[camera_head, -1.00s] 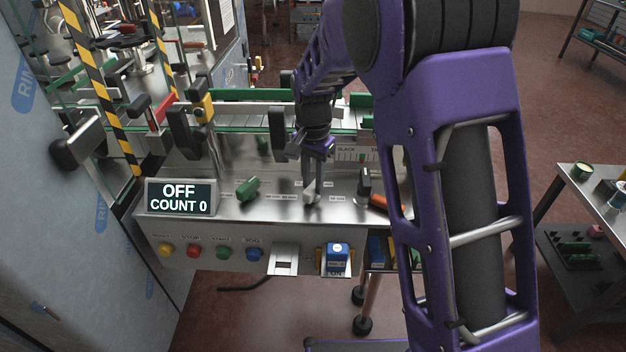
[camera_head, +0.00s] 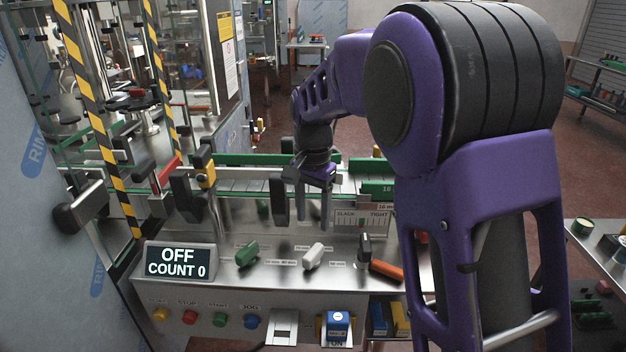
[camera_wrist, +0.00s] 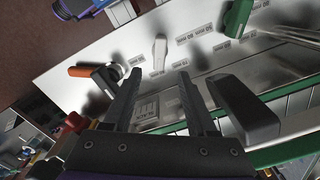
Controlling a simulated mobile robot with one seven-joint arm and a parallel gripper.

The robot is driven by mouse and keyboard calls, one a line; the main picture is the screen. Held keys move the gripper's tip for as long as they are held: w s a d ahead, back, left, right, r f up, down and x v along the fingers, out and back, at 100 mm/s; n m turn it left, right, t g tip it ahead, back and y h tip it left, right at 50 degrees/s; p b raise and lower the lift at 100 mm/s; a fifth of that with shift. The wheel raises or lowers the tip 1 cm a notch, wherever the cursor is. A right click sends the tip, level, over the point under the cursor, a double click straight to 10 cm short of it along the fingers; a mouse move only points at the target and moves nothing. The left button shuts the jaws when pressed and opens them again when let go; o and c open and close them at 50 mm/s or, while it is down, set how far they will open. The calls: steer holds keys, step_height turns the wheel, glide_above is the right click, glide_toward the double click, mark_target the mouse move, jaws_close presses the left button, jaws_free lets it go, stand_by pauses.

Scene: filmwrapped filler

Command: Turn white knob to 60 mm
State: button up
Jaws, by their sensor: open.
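The white knob (camera_head: 314,256) sits on the steel panel between a green knob (camera_head: 246,254) and a black knob (camera_head: 365,247). Its bar slants from lower left to upper right in the head view.
A display (camera_head: 180,261) reads OFF, COUNT 0. Several coloured buttons (camera_head: 189,317) line the panel front. An orange handle (camera_head: 386,270) lies right of the knobs. A conveyor with green rails (camera_head: 235,160) runs behind. A dark grey block (camera_wrist: 245,108) stands close beside my right finger in the wrist view.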

step_height(320, 180, up, 8)
steer(key=shift+r, duration=0.2)
stand_by(0.3)
